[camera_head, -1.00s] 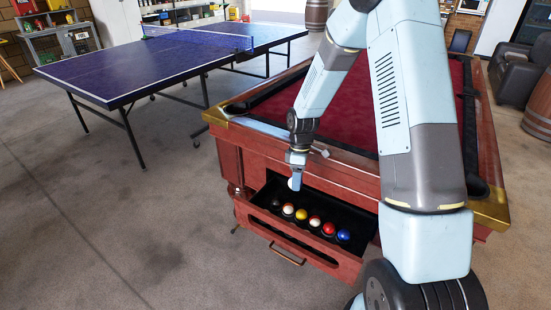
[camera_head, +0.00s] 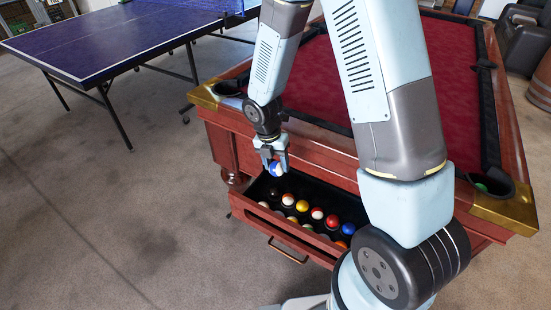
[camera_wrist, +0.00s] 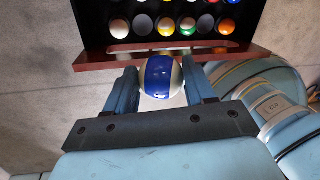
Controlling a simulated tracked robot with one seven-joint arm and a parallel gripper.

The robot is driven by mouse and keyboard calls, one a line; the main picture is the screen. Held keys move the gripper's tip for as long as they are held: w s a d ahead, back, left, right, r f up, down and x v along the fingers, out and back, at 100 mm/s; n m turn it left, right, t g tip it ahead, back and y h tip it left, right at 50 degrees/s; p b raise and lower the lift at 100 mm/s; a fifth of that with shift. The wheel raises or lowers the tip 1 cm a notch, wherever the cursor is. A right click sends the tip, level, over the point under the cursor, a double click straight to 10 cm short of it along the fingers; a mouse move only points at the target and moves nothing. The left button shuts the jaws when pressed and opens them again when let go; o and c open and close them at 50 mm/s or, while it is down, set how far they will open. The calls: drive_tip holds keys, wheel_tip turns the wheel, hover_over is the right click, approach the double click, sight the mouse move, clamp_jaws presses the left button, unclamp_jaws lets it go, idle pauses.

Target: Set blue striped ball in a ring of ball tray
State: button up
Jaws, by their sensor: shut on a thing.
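My gripper (camera_head: 277,163) is shut on the blue striped ball (camera_head: 276,169), a white ball with a blue band. In the wrist view the ball (camera_wrist: 158,77) sits between the two fingers, its band running upright. The gripper holds it in the air above the left end of the ball tray (camera_head: 262,185), the black-lined drawer pulled out of the pool table. The tray holds rows of coloured balls. The wrist view shows the tray's wooden front edge (camera_wrist: 160,58) beyond the held ball.
The pool table (camera_head: 400,60) with red cloth stands behind the tray, its wooden side and brass corner (camera_head: 203,95) close to my arm. A blue table-tennis table (camera_head: 110,45) stands at the back left. The carpet at the left is clear.

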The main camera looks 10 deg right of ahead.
wheel_tip(320, 180, down, 9)
drive_tip(key=shift+f, duration=0.15)
idle(0.4)
drive_tip(key=shift+s+a, duration=0.1)
idle(0.6)
drive_tip(key=shift+f, duration=6.15)
drive_tip(key=shift+f, duration=1.65)
